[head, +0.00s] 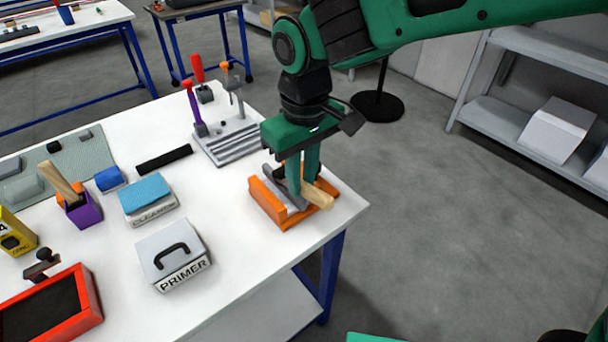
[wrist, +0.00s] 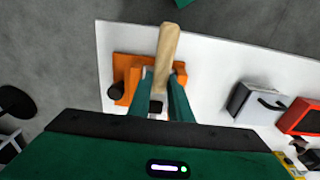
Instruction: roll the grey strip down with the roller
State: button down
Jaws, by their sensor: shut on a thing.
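My gripper (head: 303,188) is shut on the roller and points down over an orange block (head: 268,205) near the table's right corner. The roller's wooden handle (head: 318,194) sticks out between the fingers toward the front right. In the wrist view the handle (wrist: 167,48) runs up and away from the fingers (wrist: 166,97), with a dark part below it between them. A grey piece (head: 294,207) lies along the orange block, under the gripper; I cannot tell for sure that it is the strip. The fingers hide part of it and whether the roller touches it.
A grey rack of upright tools (head: 232,143) stands just behind left of the orange block. A black strip (head: 164,158), a cleaner box with a blue pad (head: 148,200) and a primer box (head: 172,256) are further left. The table's right edge is close.

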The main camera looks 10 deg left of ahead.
jog(key=shift+w+a, duration=0.1)
jog(key=shift+a, duration=0.05)
jog(key=shift+w+a, duration=0.2)
jog(key=shift+a, duration=0.05)
jog(key=shift+w+a, duration=0.55)
jog(key=shift+a, duration=0.05)
dwell(2.4)
jog(key=shift+w+a, duration=0.2)
jog(key=shift+a, duration=0.05)
jog(key=shift+w+a, duration=0.35)
jog(key=shift+a, duration=0.1)
dwell(1.7)
jog(key=shift+r, duration=0.1)
jog(key=shift+r, duration=2.95)
